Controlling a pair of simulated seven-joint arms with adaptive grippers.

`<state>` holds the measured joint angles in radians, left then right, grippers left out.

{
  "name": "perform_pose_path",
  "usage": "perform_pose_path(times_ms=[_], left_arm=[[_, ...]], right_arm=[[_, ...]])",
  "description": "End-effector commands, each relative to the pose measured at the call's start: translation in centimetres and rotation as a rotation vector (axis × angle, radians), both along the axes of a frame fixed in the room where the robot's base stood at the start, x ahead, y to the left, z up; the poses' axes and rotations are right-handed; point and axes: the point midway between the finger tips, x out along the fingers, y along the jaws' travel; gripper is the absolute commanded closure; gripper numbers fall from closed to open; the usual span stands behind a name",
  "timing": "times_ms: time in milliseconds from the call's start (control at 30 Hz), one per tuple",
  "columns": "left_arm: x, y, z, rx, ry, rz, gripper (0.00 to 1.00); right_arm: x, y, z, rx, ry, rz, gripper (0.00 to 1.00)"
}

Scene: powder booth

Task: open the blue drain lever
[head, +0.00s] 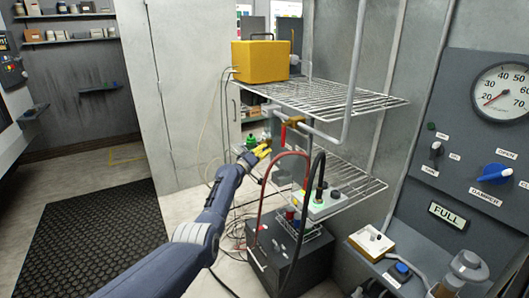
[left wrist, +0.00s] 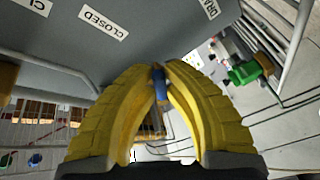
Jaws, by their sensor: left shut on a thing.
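My left gripper (head: 264,150) has yellow fingers and reaches in from the left to the wire shelf rack in the head view. In the left wrist view its fingers (left wrist: 160,72) are closed together on the blue lever (left wrist: 160,86), which shows as a short blue piece between the tips. Most of the lever is hidden by the fingers. A grey panel above it bears a CLOSED label (left wrist: 103,25) and part of a label reading DRA (left wrist: 211,7). In the head view I cannot make out the lever. My right gripper is not in view.
Wire shelves (head: 345,101) hold a yellow box (head: 260,61). A black box (head: 285,255) with hoses stands below. A control panel with a blue damper knob (head: 494,174) is at right.

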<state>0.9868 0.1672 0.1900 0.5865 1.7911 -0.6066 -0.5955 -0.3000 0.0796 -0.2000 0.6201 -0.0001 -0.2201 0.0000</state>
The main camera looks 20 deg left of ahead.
Motion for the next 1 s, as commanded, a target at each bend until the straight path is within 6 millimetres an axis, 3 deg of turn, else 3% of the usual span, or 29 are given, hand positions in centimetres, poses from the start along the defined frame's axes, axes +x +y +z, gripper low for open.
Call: perform_pose_path(times_ms=[367, 400, 600, 1000], left_arm=[[0.03, -0.06, 0.07, 0.002, -0.002, -0.001, 1.00], [0.03, -0.07, 0.06, 0.002, -0.002, -0.001, 0.87], [0.02, -0.04, 0.04, 0.002, -0.001, 0.000, 0.66], [-0.32, 0.22, -0.12, 0.003, -0.001, 0.002, 0.66]], right_arm=[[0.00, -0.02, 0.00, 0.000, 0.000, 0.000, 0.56], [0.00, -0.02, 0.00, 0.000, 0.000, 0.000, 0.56], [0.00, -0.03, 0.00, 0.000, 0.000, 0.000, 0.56], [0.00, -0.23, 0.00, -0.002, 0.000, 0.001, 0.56]])
